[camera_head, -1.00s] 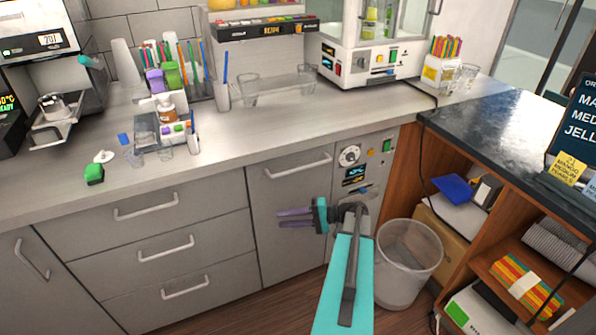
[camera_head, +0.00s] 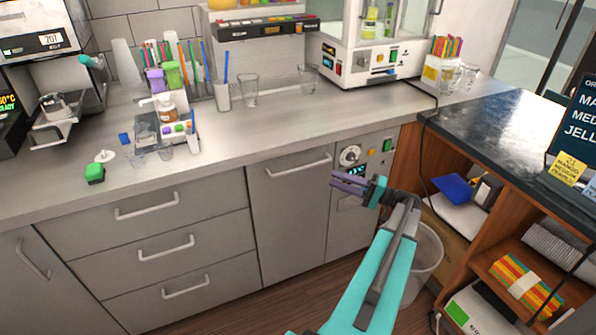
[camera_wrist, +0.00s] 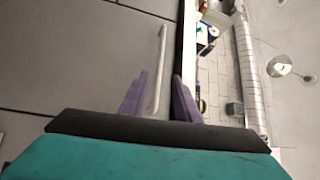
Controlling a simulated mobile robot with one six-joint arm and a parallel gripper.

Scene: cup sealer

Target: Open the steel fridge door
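The steel fridge door (camera_head: 290,225) is a grey front under the counter, closed, left of a control panel (camera_head: 358,165) with a dial. Its bar handle (camera_head: 298,168) runs across the top of the door. My gripper (camera_head: 335,180), with purple fingers, is in front of the panel, just right of and slightly below the handle's right end in the picture. In the wrist view my gripper (camera_wrist: 160,88) is open, and a handle (camera_wrist: 158,70), likely the fridge's, appears between the fingers. No contact shows; the distance to it cannot be told.
Drawers with bar handles (camera_head: 166,247) are left of the door. A clear bin (camera_head: 427,262) stands right of my arm, by wooden shelves (camera_head: 510,245). The counter (camera_head: 270,125) overhangs the door and carries cups and machines. Floor in front of the door is clear.

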